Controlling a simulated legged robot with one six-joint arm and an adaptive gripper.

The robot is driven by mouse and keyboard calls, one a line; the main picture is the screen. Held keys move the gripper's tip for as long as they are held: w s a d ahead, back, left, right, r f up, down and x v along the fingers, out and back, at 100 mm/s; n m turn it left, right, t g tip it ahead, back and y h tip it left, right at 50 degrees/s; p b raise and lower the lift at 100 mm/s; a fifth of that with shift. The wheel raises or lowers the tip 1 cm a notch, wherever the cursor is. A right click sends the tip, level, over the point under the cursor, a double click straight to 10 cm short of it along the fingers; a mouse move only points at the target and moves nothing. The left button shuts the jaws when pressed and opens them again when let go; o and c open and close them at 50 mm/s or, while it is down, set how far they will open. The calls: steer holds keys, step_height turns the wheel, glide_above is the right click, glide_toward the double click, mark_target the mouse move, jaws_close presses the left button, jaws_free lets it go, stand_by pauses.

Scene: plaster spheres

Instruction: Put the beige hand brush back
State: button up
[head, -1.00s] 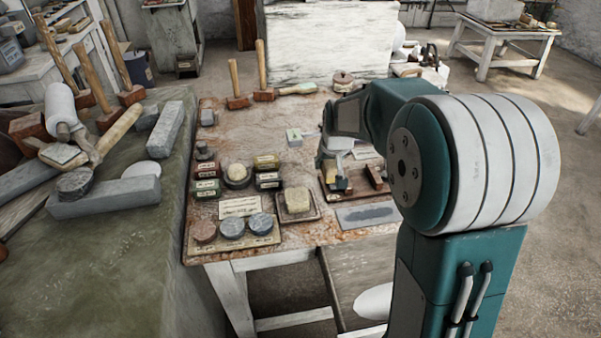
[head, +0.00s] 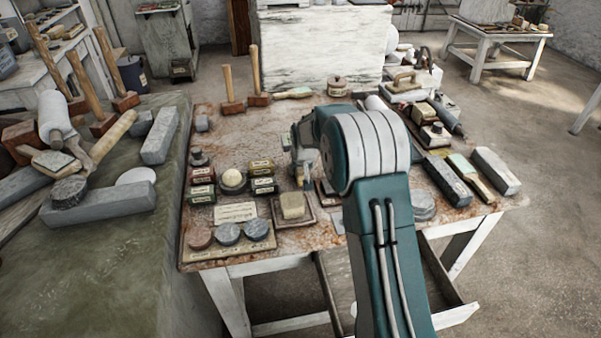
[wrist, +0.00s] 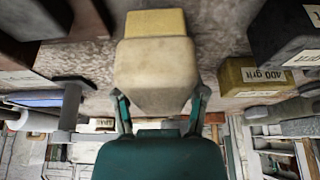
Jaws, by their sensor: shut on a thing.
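The beige hand brush (wrist: 155,75) fills the upper middle of the wrist view, a pale worn block with a yellower part at its far end. My gripper (wrist: 160,108) is shut on it, one finger on each side. In the head view my gripper (head: 303,165) is over the work table, right of the small labelled tins. My arm hides most of the brush there. I cannot tell whether the brush touches the table.
Labelled tins (head: 263,186) stand left of my gripper. A beige block (head: 292,206) lies on a small tray in front. Round discs (head: 228,233) lie at the front left. Stone bars (head: 496,170) and tools crowd the right. The table's middle left is fairly clear.

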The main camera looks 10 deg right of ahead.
steer(key=shift+f, duration=0.65)
steer(key=shift+f, duration=0.15)
steer(key=o, duration=1)
